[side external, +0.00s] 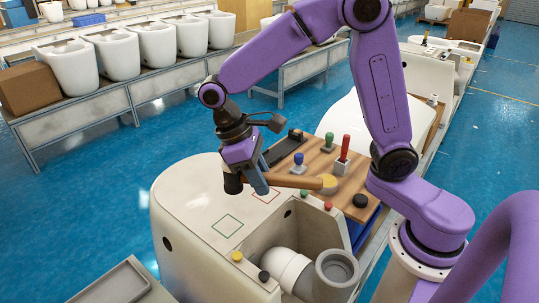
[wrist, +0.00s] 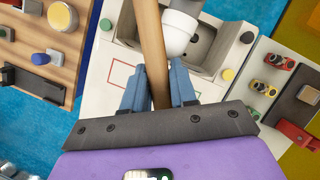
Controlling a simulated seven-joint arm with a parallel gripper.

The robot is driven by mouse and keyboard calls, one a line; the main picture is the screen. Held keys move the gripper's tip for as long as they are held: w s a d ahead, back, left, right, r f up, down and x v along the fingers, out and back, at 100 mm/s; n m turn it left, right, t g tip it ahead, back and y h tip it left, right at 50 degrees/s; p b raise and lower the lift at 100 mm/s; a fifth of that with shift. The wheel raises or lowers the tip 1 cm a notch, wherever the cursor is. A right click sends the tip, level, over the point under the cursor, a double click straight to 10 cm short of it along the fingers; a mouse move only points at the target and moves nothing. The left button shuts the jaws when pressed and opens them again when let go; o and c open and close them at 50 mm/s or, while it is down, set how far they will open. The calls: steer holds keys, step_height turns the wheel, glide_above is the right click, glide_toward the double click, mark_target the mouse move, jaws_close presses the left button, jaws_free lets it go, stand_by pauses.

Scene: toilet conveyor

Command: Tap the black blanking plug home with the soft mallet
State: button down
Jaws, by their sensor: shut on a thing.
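My gripper (side external: 262,186) is shut on the brown wooden handle (side external: 290,180) of the mallet, above the white ceramic piece (side external: 185,205). In the wrist view the handle (wrist: 152,45) runs from between my blue fingers (wrist: 160,95) out past the top edge. A dark cylinder (side external: 232,184) beside my gripper appears to be the mallet head; the wrist view does not show it. The black plug (side external: 264,276) sits on the ceramic piece's near edge, away from the mallet. It also shows in the wrist view (wrist: 247,37). How deep it sits cannot be told.
Yellow (side external: 237,257), green (side external: 304,194) and red (side external: 329,206) plugs line the ceramic edge around a recess with a white pipe (side external: 287,267). A wooden board (side external: 315,166) holds stamps, a yellow disc (side external: 329,185) and a black puck (side external: 360,201).

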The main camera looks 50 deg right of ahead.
steer(key=s+a+r+m+y, duration=0.1)
steer(key=s+a+r+m, duration=0.1)
steer(key=s+a, duration=0.3)
steer(key=s+a+r+m+y, duration=0.1)
steer(key=s+a+r+m, duration=0.2)
steer(key=s+a, duration=0.3)
steer(key=s+m, duration=0.1)
steer(key=s, duration=0.4)
steer(key=shift+a+g, duration=0.15)
steer(key=shift+g, duration=0.15)
steer(key=shift+s, duration=0.1)
steer(key=shift+f, duration=2.8)
steer(key=shift+f, duration=0.15)
step_height(320, 180, down, 6)
step_height(320, 180, up, 5)
steer(key=shift+r, duration=0.1)
